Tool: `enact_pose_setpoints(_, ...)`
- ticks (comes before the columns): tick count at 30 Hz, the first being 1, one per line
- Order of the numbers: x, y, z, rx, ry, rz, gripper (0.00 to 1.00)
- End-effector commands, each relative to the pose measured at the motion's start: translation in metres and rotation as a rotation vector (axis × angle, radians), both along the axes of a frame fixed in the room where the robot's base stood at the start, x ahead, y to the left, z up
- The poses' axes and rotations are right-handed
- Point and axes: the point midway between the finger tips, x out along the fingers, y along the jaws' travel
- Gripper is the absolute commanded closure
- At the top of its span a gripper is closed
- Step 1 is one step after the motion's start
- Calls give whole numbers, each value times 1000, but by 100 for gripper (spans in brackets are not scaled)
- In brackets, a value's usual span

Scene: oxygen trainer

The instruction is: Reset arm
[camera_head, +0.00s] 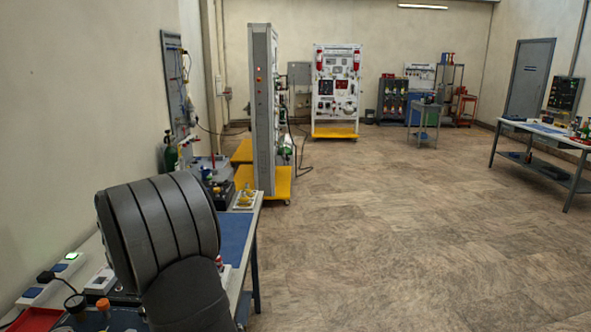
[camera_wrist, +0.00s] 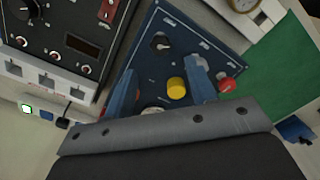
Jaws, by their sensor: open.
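My gripper (camera_wrist: 161,86) shows in the wrist view as two blue fingers spread apart, with nothing held between them. It is over a dark blue panel (camera_wrist: 205,48) with a black knob (camera_wrist: 160,42), a yellow knob (camera_wrist: 176,88) and a red knob (camera_wrist: 226,84). The yellow knob appears between the fingers in the picture; I cannot tell the height above it. In the head view my dark grey arm covers the bench's near part, and the gripper does not show there.
In the wrist view, a black instrument panel (camera_wrist: 75,18) and a socket strip (camera_wrist: 45,78) lie left, a green mat (camera_wrist: 283,75) right, and a gauge (camera_wrist: 243,4) at the top. In the head view, a tall grey cabinet (camera_head: 263,110) stands beyond the bench.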

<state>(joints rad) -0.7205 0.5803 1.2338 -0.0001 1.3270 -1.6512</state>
Motion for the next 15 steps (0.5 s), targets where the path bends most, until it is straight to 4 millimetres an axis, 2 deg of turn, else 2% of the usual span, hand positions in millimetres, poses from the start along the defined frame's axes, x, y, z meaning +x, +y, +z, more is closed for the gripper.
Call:
enact_pose_setpoints(3,0,0,-26,-3,3,0,48)
enact_pose_setpoints(9,-1,-1,-59,-3,3,0,48)
enact_pose_setpoints(15,0,0,-75,-1,1,0,48)
